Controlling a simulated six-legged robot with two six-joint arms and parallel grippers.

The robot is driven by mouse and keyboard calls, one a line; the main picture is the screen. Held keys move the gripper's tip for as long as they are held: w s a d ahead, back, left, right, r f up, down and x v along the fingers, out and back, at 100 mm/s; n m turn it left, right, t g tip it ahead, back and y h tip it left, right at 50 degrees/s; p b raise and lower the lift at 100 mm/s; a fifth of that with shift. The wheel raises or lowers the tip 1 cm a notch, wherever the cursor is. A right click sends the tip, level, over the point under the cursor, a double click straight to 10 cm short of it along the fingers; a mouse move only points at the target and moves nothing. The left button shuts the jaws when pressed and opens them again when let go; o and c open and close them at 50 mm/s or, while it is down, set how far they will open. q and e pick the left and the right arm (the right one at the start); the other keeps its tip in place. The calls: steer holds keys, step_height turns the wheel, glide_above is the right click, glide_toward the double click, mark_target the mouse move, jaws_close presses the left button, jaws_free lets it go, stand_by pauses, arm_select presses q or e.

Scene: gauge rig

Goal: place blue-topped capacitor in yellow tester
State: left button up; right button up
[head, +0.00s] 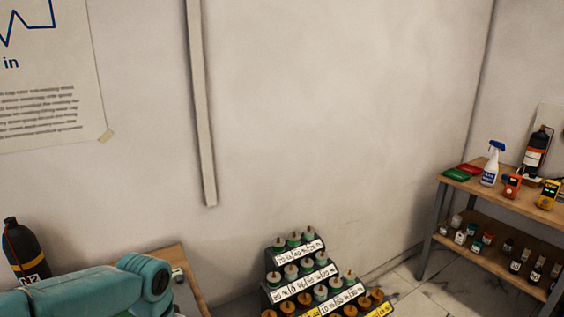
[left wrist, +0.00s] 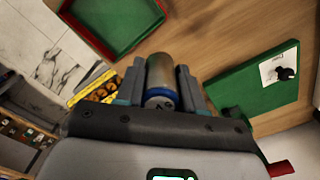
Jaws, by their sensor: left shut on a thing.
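In the left wrist view my left gripper (left wrist: 162,72) is shut on a capacitor (left wrist: 165,72), a metallic cylinder with a blue band near its end facing the camera. It is held above a wooden surface. In the head view my left arm's teal links show at the lower left, but the gripper is out of frame. A yellow handheld device (head: 549,194) stands on the far right shelf; I cannot tell whether it is the yellow tester. My right gripper is in neither view.
In the left wrist view, a red-rimmed green tray (left wrist: 152,27) and a green board (left wrist: 233,95) with a white card lie on the wooden surface (left wrist: 215,35). In the head view, a stepped rack (head: 285,264) holds several capacitors. A shelf (head: 458,183) stands at right.

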arm_select(q)
steer(key=d+f, duration=0.1)
steer(key=f, duration=0.1)
steer(key=d+f+n, duration=0.2)
steer(key=f, duration=0.1)
steer(key=shift+s+f, duration=0.3)
steer(key=shift+s, duration=0.1)
steer(key=shift+w+d+n, duration=0.1)
steer(key=shift+w+n, duration=0.15)
steer(key=shift+n, duration=0.15)
